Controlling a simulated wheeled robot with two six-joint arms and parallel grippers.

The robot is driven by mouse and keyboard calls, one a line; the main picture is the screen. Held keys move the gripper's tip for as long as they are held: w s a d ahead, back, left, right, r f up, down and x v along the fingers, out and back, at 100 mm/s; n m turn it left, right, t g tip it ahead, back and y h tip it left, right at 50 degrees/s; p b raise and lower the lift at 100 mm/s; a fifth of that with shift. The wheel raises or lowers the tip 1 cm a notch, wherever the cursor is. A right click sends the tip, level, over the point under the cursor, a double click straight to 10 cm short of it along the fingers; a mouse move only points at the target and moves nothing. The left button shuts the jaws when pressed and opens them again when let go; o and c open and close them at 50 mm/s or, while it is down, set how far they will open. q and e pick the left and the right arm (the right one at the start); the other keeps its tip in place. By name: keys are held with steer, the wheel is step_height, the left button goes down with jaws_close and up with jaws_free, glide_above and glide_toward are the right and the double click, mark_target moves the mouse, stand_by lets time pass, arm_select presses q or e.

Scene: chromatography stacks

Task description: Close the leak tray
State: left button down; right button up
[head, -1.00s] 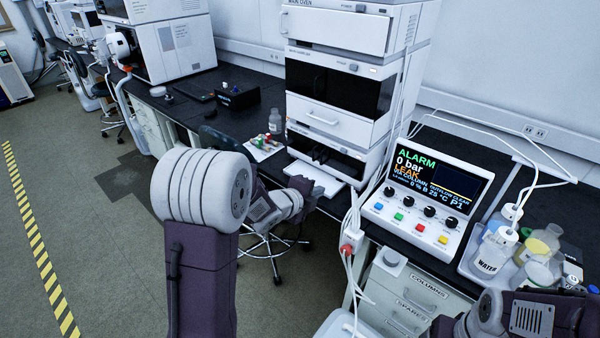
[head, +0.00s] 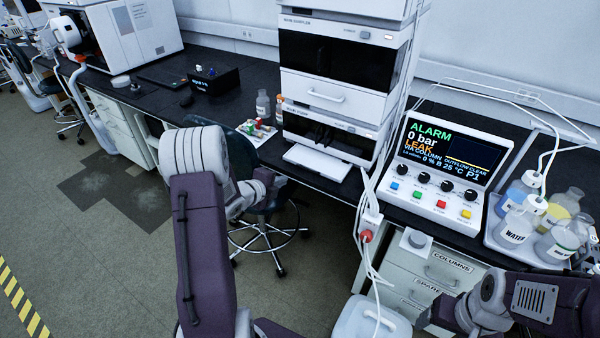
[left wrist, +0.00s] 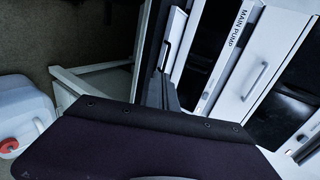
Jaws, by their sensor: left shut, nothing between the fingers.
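The leak tray (head: 316,163) is a flat white tray sticking out at the foot of the white instrument stack (head: 325,105), over the bench's front edge. In the head view my left gripper (head: 275,184) is shut and empty, just in front and to the left of the tray, lower than it; I cannot tell whether they touch.
A control panel (head: 436,180) shows ALARM and LEAK. Solvent bottles (head: 520,225) stand in a tray at right. Small vials (head: 258,127) lie left of the stack. A stool (head: 272,235) stands below, with a white jug (head: 365,318) and hanging cables (head: 367,250) to its right.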

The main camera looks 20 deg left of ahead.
arm_select(q)
steer(key=r+x, duration=0.1)
steer(key=x, duration=1.2)
steer(key=shift+w+d, duration=0.15)
steer(key=shift+w, duration=0.1)
